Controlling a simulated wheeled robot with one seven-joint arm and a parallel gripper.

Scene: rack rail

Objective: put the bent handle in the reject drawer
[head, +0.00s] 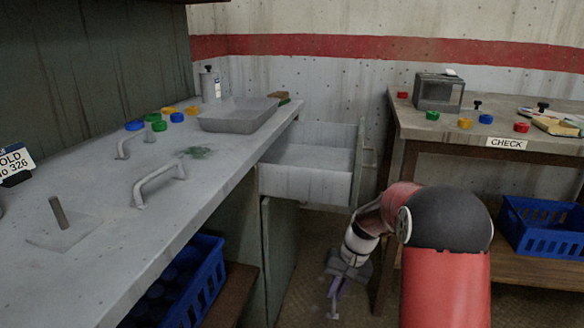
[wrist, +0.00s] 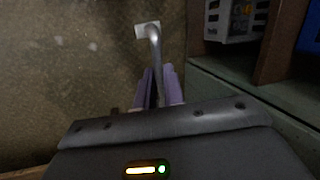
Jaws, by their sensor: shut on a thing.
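My gripper (head: 339,284) hangs low over the floor, in front of and below the open drawer, and is shut on a grey bent handle. In the wrist view the handle (wrist: 154,40) sticks out between the purple fingers (wrist: 158,88), with a pale flat foot at its far end; the rest of it is hidden by the gripper. The reject drawer (head: 305,182) is pulled out at the end of the left bench, and its visible inside looks empty. Two other grey handles, a larger one (head: 157,181) and a smaller one (head: 135,142), stand on the bench.
The left bench (head: 110,225) holds a grey tray (head: 238,115), coloured caps and a bottle (head: 209,84). A blue crate (head: 190,283) sits below it. A table with a CHECK label (head: 507,143) stands right, with a blue crate (head: 540,228) below. Bare floor lies between.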

